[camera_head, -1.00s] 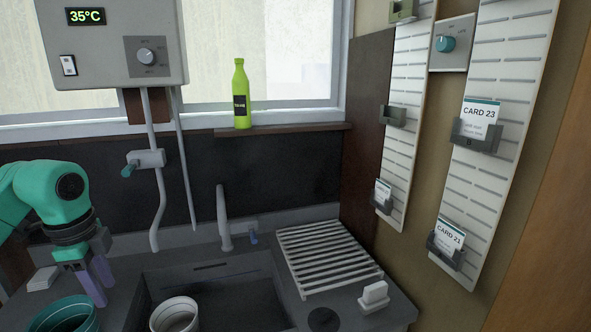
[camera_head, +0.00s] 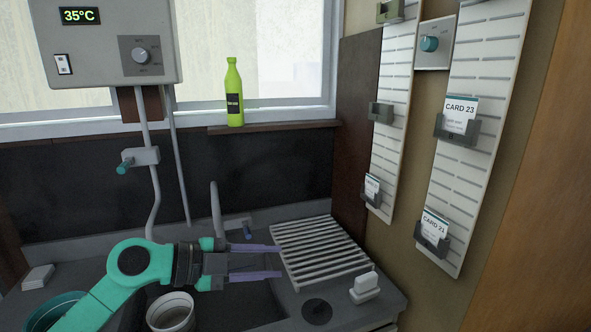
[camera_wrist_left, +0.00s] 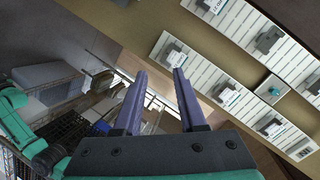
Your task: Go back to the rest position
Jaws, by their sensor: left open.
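My left gripper (camera_head: 280,261) is over the sink in the head view, its arm coming in from the lower left. Its two purple fingers point right, toward the slatted drainboard (camera_head: 322,252), and are spread apart with nothing between them. In the left wrist view the gripper (camera_wrist_left: 159,73) is also open and empty, with card boards (camera_wrist_left: 225,45) in the view beyond it. My right gripper does not show in the head view.
A teal bowl (camera_head: 58,306) is partly hidden at lower left. The faucet (camera_head: 215,208) rises behind the gripper. A green bottle (camera_head: 234,95) stands on the sill.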

